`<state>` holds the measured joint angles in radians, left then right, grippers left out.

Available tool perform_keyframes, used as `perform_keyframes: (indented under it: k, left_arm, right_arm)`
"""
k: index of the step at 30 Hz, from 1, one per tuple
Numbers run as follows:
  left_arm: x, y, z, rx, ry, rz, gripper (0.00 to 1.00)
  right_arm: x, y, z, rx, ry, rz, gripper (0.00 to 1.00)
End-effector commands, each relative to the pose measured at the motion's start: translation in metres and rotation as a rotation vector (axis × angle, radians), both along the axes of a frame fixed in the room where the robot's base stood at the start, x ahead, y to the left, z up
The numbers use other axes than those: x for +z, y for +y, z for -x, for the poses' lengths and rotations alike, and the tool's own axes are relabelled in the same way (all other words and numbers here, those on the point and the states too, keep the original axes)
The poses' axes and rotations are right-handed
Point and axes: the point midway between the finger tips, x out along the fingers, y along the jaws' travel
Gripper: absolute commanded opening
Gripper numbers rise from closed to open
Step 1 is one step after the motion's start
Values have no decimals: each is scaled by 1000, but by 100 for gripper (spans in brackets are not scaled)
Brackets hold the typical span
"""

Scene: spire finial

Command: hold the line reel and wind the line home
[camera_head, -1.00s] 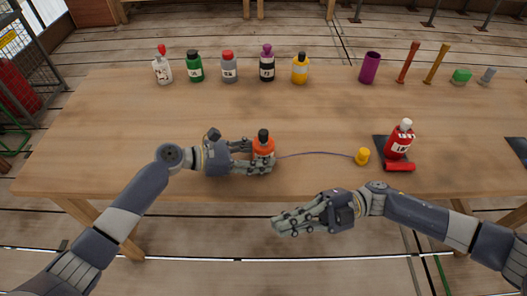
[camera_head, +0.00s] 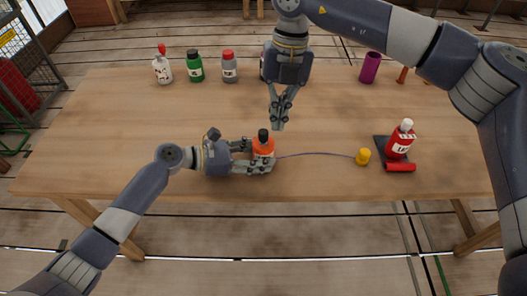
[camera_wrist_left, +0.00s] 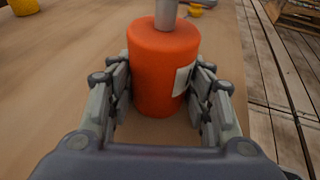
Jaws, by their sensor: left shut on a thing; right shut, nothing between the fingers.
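The line reel (camera_head: 263,146) is an orange cylinder with a dark knob on top, upright on the table. My left gripper (camera_head: 258,158) is shut on it from the left; the left wrist view shows the orange reel (camera_wrist_left: 163,70) between both fingers. A thin line (camera_head: 315,154) runs right from the reel to a small yellow piece (camera_head: 363,157) on the table. My right gripper (camera_head: 277,124) is shut and empty, pointing down above the table, just behind and above the reel.
White (camera_head: 162,70), green (camera_head: 195,68) and grey (camera_head: 229,68) bottles and a purple cup (camera_head: 370,68) stand along the back. My right arm hides other back items.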

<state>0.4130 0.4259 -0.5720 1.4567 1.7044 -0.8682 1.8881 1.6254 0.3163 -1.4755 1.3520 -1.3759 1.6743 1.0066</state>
Motion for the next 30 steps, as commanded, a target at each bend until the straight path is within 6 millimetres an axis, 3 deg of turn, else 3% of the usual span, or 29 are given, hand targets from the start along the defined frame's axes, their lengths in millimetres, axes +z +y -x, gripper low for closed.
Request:
perform_keyframes:
  k: [3,8,21,30]
  left_arm:
    - [-1,0,0,-1,1,-1,34]
    - [-1,0,0,-1,1,-1,34]
    - [-1,0,0,-1,1,-1,34]
    - [-1,0,0,-1,1,-1,34]
  right_arm:
    - [22,-2,-16,-32,-90,70,0]
    - [30,-5,-23,-53,-133,104,0]
    - [-18,-5,-23,-52,-133,103,0]
    - [-33,-5,-23,-52,-134,103,0]
